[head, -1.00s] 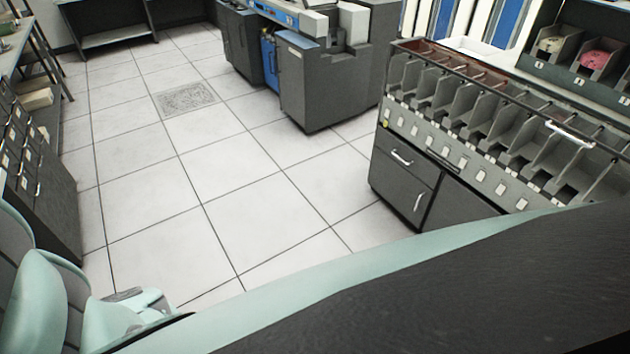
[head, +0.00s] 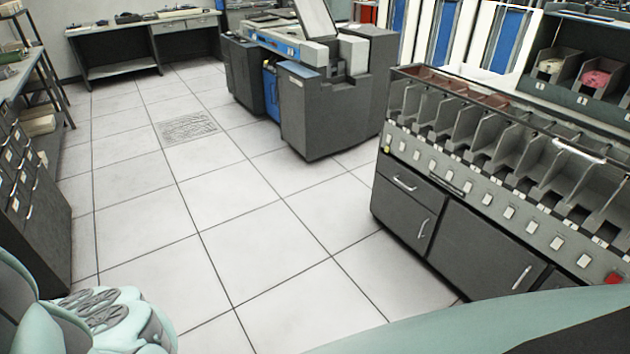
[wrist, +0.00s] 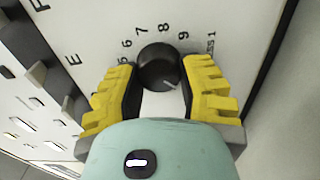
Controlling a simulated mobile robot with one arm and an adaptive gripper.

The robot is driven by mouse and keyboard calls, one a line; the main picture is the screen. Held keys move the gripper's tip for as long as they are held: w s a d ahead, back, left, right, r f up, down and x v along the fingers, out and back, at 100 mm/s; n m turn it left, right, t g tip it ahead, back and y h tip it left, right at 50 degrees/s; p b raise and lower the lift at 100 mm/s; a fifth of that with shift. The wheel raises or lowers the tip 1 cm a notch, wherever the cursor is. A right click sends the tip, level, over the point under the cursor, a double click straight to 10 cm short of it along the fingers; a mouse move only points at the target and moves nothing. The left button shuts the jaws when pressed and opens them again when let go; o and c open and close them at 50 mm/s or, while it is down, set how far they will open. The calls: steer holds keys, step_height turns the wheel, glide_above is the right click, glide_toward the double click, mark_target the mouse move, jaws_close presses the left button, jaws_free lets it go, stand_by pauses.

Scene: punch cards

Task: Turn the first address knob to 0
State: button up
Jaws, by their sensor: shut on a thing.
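In the wrist view a round black knob (wrist: 158,62) sits on a pale panel (wrist: 100,25). The digits 6, 7, 8 and 9 show around its far side, with a partly covered 5 at the left. A partly hidden label ending in "ESS 1" is at the right. A light pointer mark on the knob points down and right, towards my gripper's side; the digit there is hidden. My gripper (wrist: 159,75) has its yellow fingers on both sides of the knob and is shut on it. The head view shows neither knob nor gripper.
In the head view a card sorter with several bins (head: 500,150) stands at the right. A grey machine (head: 325,110) stands at the back middle, and drawers (head: 25,190) at the left. The tiled floor (head: 240,220) between them is clear.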

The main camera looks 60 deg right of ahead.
steer(key=o, duration=1.2)
steer(key=shift+a, duration=0.1)
steer(key=shift+v, duration=6.05)
